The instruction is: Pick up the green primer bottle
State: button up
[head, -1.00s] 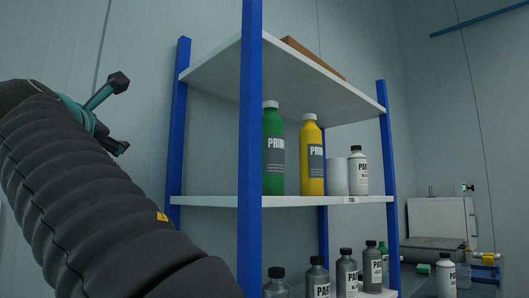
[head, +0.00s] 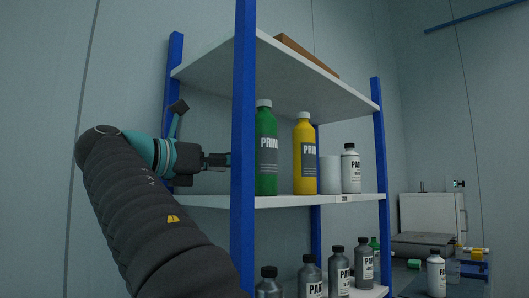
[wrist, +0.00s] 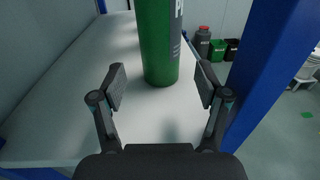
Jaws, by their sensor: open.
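The green primer bottle (head: 266,152) stands upright on the middle shelf (head: 300,200), just right of the front blue post, with a white cap and a grey label. My gripper (head: 222,160) is at the left side of the shelf, level with the bottle's body and partly behind the post. In the wrist view, my gripper (wrist: 161,88) is open and empty, its two fingers apart. The bottle (wrist: 158,45) stands just beyond the fingertips, about centred between them. Its top is out of that view.
A yellow bottle (head: 305,155) stands right of the green one, with a white cylinder (head: 330,174) and a white bottle (head: 351,170) beyond. The blue post (head: 243,150) is close to my gripper; it also shows at right in the wrist view (wrist: 268,75). Several grey bottles stand below.

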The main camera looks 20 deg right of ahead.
aim_at(273, 166)
jog(key=x, duration=1.2)
jog(key=c, duration=1.4)
jog(key=shift+r, duration=0.15)
grip_shut()
